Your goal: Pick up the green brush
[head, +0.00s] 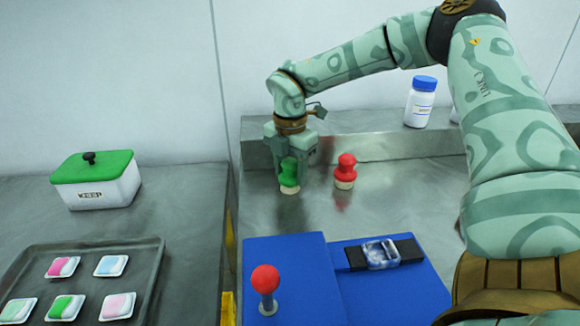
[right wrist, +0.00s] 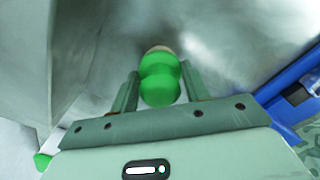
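The green brush (head: 289,172) has a rounded green handle and a pale base. It stands upright on the metal worktop, and its base appears to rest on the surface. My right gripper (head: 290,165) points down over it, with a finger on each side of the handle. In the right wrist view the green brush (right wrist: 160,80) sits between the fingertips (right wrist: 160,72). Both fingers appear to touch the handle, with no clear gap, so the gripper looks shut on it. My left gripper is not in view.
A similar red brush (head: 345,170) stands just right of the gripper. A blue-capped bottle (head: 421,103) stands on the back ledge. A blue panel with a red-knobbed lever (head: 266,282) is in front. A green-lidded box (head: 98,185) and a tray (head: 146,272) of small packs are left.

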